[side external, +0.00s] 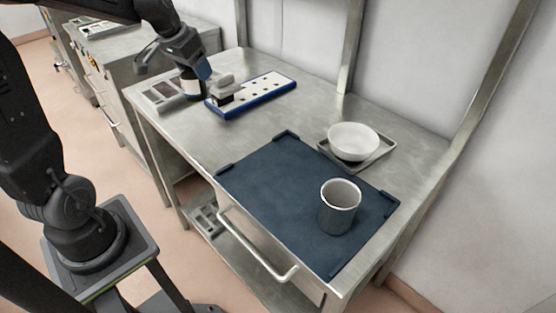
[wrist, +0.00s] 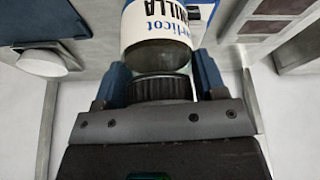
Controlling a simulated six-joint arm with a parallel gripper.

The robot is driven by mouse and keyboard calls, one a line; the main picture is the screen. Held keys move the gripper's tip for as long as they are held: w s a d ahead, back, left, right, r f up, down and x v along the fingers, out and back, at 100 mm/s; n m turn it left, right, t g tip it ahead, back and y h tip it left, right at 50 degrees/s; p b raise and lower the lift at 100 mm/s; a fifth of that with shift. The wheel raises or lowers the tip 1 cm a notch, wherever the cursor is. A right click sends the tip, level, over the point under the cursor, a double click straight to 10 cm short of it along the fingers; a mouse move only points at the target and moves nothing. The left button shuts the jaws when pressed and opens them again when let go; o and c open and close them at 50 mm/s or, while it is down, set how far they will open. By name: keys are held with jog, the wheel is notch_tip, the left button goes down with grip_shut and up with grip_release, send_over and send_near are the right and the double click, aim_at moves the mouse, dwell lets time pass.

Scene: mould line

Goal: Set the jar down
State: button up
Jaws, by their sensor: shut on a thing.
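The jar (wrist: 165,55) has a white label with dark lettering, a dark glass part and a ribbed black lid. In the wrist view it sits between my two blue fingers, with the lid towards my palm. My gripper (wrist: 163,80) is shut on it. In the side view my gripper (side external: 194,70) points down at the back left of the steel table, with the jar (side external: 189,87) below it, partly hidden by a finger. The jar is close beside the blue-edged white board; I cannot tell whether its base touches the table.
The white board (side external: 268,93) carries grey blocks at its left end. A grey compartment tray (side external: 160,97) lies left of the jar. A dark blue mat (side external: 270,180) with a grey cup (side external: 338,210) lies in front. A white bowl (side external: 353,142) sits on a small tray (side external: 376,160).

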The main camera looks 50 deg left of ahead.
jog(key=w+d+m+h, duration=0.25)
jog(key=d+m, duration=0.35)
jog(key=d, duration=0.7)
jog(key=shift+w+d+f, duration=0.7)
jog(key=shift+d+f, duration=1.05)
jog(key=shift+d, duration=0.05)
jog(key=shift+w+d+f, duration=0.65)
jog(key=shift+d+f, duration=1.15)
jog(key=shift+d, duration=0.05)
jog(key=shift+w+d+f, duration=0.7)
jog(key=shift+d+f, duration=1.05)
jog(key=shift+d, duration=0.05)
jog(key=o, duration=1.1)
jog(key=shift+f, duration=0.15)
jog(key=shift+c, duration=0.2)
